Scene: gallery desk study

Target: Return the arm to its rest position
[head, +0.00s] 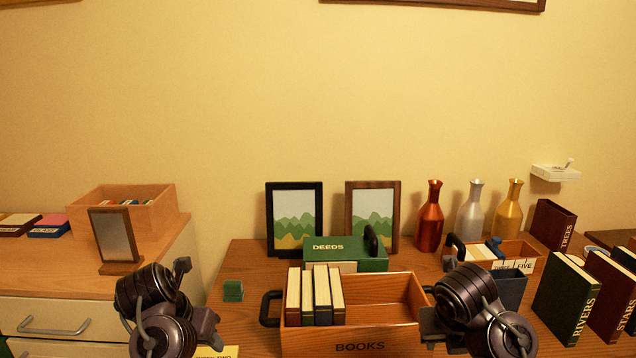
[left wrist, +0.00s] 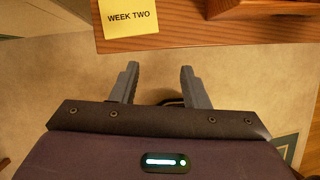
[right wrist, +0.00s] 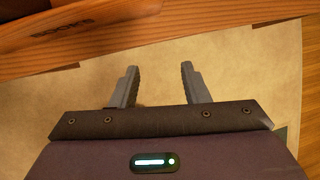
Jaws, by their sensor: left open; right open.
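My left gripper (left wrist: 158,88) is open and empty in the left wrist view, over the floor just in front of the wooden desk's edge (left wrist: 180,32). My right gripper (right wrist: 160,85) is also open and empty in the right wrist view, over the floor in front of the desk. In the head view my left arm stands at the lower left of the wooden BOOKS box (head: 362,346) and my right arm at its right side. The fingertips of both grippers are hard to make out in the head view.
The box holds several books (head: 315,295). Behind it are a green DEEDS box (head: 345,256), two picture frames and three bottles (head: 430,218). Upright books (head: 566,298) stand at right. A yellow WEEK TWO note (left wrist: 131,17) is on the desk's front edge. A drawer cabinet (head: 60,318) stands left.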

